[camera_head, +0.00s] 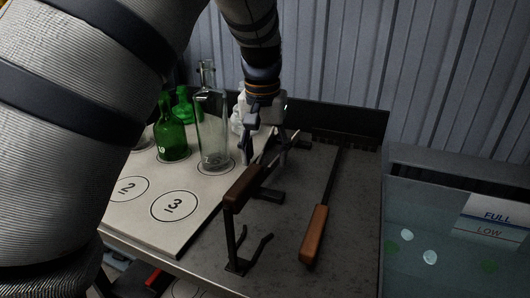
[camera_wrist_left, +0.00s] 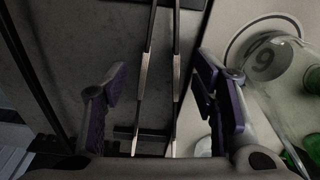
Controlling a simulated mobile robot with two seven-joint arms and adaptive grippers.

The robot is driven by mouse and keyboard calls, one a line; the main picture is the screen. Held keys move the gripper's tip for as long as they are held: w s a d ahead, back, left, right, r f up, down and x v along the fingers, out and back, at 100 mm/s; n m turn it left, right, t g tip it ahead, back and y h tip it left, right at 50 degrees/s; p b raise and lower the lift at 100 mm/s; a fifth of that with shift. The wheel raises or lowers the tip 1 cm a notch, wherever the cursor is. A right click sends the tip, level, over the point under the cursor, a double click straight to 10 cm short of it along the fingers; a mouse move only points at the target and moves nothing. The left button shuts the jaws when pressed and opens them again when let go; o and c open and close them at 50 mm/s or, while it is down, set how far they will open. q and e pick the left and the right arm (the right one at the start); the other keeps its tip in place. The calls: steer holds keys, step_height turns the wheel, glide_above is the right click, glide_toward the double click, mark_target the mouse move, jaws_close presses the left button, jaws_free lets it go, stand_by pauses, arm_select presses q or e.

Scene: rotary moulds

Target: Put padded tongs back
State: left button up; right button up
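The padded tongs (camera_head: 243,187) have a brown grip and rest raised on a dark stand (camera_head: 231,222) with forked feet. In the left wrist view, two thin tong arms (camera_wrist_left: 146,70) with paler pads run up the middle. My left gripper (camera_head: 265,150) is above the far end of the tongs. In its wrist view the left gripper (camera_wrist_left: 160,100) has its fingers wide apart, one on each side of the tong arms, with gaps to both. The fingertips partly hide the far end of the tongs in the head view. My right gripper is not in view.
A long tool (camera_head: 314,235) with an orange-brown handle lies to the right. A pale board (camera_head: 140,218) with numbered circles holds a clear bottle (camera_head: 211,130) and green bottles (camera_head: 172,135) close left of the gripper. A tank (camera_head: 420,215) stands right. Front tabletop is mostly clear.

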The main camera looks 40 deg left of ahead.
arm_select(q)
step_height(320, 180, up, 12)
steer(key=s, duration=0.1)
steer(key=shift+d, duration=0.3)
steer(key=shift+s, duration=0.1)
stand_by(0.3)
